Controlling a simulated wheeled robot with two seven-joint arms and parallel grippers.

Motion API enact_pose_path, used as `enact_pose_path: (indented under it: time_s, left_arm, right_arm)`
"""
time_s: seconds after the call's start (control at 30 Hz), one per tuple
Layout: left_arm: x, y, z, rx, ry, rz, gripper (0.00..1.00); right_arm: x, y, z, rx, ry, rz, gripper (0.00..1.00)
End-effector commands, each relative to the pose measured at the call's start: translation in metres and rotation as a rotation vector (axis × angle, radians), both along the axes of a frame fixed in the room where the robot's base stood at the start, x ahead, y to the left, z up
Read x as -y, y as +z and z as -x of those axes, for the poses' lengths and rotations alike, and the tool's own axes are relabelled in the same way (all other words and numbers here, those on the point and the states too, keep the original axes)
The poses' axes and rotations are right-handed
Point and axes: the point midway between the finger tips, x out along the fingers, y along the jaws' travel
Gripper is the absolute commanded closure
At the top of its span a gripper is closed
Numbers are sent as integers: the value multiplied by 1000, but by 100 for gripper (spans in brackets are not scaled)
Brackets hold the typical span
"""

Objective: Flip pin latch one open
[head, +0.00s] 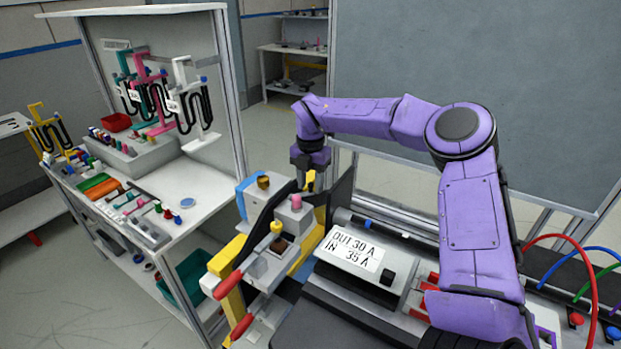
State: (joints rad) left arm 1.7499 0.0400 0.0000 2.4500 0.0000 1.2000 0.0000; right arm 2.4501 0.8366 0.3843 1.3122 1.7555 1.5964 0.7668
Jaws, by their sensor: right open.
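My purple right arm reaches in from the right and bends down at the far end. Its right gripper (309,184) hangs over the back of a grey and yellow fixture (262,268), close to a yellow part there. The gripper is open and partly hidden by dark panels. Whether it touches the fixture I cannot tell. The fixture carries a pink knob (296,201), a yellow knob (276,227) and two red-tipped handles, an upper one (228,286) and a lower one (241,327). Which part is pin latch one I cannot make out. My left gripper is out of view.
Red, blue and green cables (590,265) are at the far right. A white workbench (195,186) with small parts and a teal bin (190,278) stand at left. Floor is clear at lower left.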

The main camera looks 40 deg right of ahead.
Motion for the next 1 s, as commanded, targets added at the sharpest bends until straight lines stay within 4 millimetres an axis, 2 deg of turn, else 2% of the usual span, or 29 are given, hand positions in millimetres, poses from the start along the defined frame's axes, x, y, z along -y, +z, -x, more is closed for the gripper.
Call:
enact_pose_path:
  time_s: [0.13, 0.4, 0.5, 0.63, 1.0]
  left_arm:
    - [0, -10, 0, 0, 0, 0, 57]
    - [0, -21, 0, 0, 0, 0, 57]
    - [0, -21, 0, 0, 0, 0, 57]
    - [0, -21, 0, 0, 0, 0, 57]
    - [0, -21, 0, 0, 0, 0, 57]
  right_arm:
    - [0, 21, -1, 6, -2, 1, 57]
    - [0, 84, -2, 3, 0, 2, 57]
    - [0, 97, -1, 1, -1, 1, 57]
    - [0, 103, -1, 0, 1, 0, 57]
    - [0, 103, -1, 0, 1, -1, 57]
